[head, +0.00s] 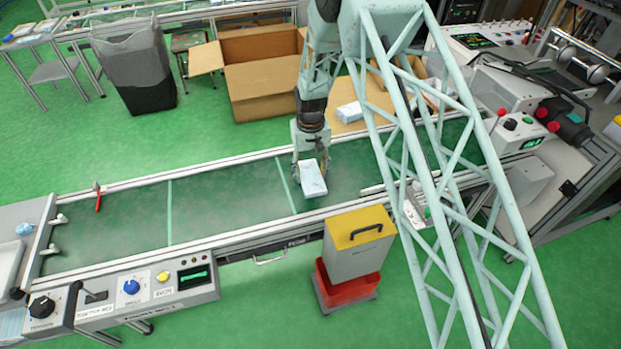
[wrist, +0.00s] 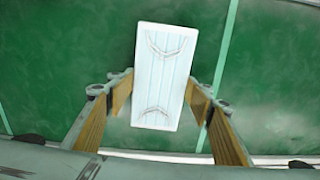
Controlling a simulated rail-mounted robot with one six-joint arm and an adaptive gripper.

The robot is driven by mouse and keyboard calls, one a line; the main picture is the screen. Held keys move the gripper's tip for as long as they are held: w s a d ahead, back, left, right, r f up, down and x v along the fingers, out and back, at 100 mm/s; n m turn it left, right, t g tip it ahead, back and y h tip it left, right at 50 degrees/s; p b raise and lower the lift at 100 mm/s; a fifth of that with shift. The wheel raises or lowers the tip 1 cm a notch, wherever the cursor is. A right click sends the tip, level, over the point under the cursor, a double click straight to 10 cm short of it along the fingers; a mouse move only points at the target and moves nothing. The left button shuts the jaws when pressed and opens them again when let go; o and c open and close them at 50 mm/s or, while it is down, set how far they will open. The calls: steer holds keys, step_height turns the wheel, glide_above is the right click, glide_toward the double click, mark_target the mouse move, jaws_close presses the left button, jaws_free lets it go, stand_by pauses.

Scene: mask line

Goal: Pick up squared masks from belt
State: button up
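A pale, rectangular mask pack (head: 313,181) shows below my gripper on the green belt (head: 235,195). In the wrist view the mask pack (wrist: 163,75) is white and light blue, with ear loops drawn at both ends, and sits slightly tilted. My gripper (head: 311,172) is over the belt. I cannot tell the height of the fingertips above the belt.
An open cardboard box (head: 262,90) and a grey bin (head: 137,72) stand behind the belt. Another pale pack (head: 349,112) lies on a cardboard surface at the back. A yellow-lidded box (head: 358,232) stands in front.

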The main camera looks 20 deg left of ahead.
mark_target(311, 176)
steer(key=shift+c, duration=0.9)
steer(key=shift+r, duration=0.2)
steer(key=shift+r+p, duration=0.5)
steer(key=shift+r, duration=0.9)
steer(key=shift+s+a+r, duration=0.1)
steer(key=shift+s+r, duration=0.1)
steer(key=shift+r, duration=0.1)
steer(key=s+a, duration=0.1)
steer(key=s, duration=0.4)
steer(key=s+a+p, duration=0.1)
steer(key=s+a, duration=0.1)
steer(key=s, duration=0.2)
steer(key=s+a+r+p, duration=0.1)
steer(key=s+a, duration=0.1)
steer(key=s, duration=0.3)
steer(key=shift+s+a+r, duration=0.1)
steer(key=shift+s, duration=0.25)
steer(key=shift+w, duration=0.1)
